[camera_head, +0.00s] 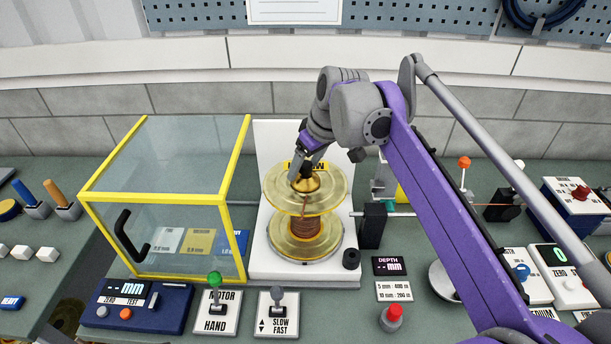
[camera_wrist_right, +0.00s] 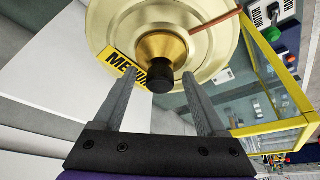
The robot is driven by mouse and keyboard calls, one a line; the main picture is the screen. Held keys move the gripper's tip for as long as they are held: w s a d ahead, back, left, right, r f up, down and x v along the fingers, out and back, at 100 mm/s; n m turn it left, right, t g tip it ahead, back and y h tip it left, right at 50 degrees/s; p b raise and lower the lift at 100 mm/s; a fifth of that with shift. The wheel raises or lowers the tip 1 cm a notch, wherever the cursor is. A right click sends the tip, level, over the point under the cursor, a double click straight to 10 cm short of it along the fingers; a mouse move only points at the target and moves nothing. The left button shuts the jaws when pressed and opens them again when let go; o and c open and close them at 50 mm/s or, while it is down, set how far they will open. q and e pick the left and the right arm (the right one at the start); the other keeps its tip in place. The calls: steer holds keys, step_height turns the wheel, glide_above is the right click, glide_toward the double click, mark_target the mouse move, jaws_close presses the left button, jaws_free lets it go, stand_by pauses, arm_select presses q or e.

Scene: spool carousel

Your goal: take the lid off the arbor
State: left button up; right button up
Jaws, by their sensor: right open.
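A spool with clear amber flanges (camera_head: 282,196) and copper wire (camera_head: 306,230) stands upright on a white stand. On its top sits a brass cone with a black knob, likely the arbor's lid; the brass part (camera_wrist_right: 161,48) and the knob (camera_wrist_right: 160,80) show in the right wrist view. My right gripper (camera_wrist_right: 157,77) is open, its two fingers on either side of the knob with gaps visible on both sides. In the head view my right gripper (camera_head: 301,170) comes down over the spool's top from the upper right and partly hides the lid. My left gripper is not in view.
A yellow-framed clear box (camera_head: 165,200) stands close left of the spool. A black block (camera_head: 372,226) stands right of it. Control panels with levers (camera_head: 216,312) line the front. A white back plate (camera_head: 272,150) rises behind the spool.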

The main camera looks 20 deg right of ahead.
jaws_close()
stand_by(0.5)
